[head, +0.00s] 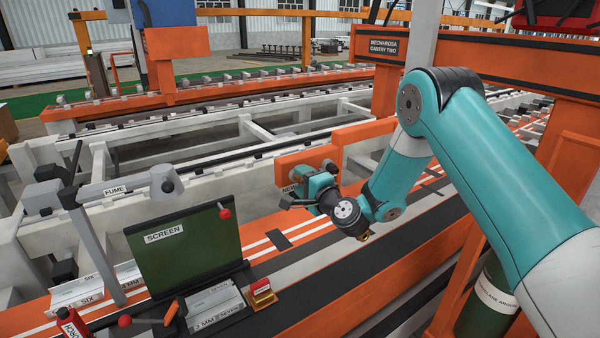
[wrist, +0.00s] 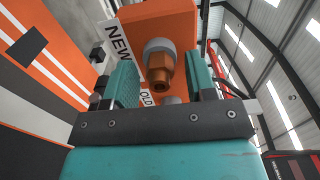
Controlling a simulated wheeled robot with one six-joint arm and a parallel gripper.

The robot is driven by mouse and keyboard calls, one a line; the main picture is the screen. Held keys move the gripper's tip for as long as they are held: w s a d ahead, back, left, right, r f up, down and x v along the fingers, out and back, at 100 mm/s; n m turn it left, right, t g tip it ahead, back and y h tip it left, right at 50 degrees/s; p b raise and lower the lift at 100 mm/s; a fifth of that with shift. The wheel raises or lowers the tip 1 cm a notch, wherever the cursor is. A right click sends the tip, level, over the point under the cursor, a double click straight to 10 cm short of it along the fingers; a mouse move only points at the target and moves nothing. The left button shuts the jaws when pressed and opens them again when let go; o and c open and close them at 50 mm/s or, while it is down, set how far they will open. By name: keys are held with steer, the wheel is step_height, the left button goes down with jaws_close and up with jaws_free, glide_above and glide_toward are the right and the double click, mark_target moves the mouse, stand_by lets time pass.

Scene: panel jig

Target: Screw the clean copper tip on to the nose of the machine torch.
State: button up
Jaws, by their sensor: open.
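My gripper (head: 305,198) is at an orange block (head: 294,170) with a NEW label, over the middle of the rails. In the wrist view its two teal fingers (wrist: 163,84) are apart. A copper-coloured, hex-shouldered piece (wrist: 160,74) in a grey collar shows between them, with a visible gap on each side. It hangs from the orange block, and NEW and OLD labels are beside it. A second grey round part (wrist: 171,100) is partly hidden below it. I cannot tell whether the copper piece is the clean tip. I cannot make out the machine torch nose in the head view.
A dark green panel (head: 185,250) marked SCREEN stands at the left front. A grey post with a FUME arm (head: 115,188) is beside it. A small red and yellow box (head: 262,293) and a red item marked TORCH (head: 72,322) are near the front. Orange gantry frames rise at right.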

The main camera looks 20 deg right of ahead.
jaws_close()
steer(key=shift+b+v, duration=0.8)
steer(key=shift+b, duration=0.6)
stand_by(0.4)
steer(key=shift+b+v, duration=0.8)
steer(key=shift+b, duration=0.3)
steer(key=shift+s, duration=0.1)
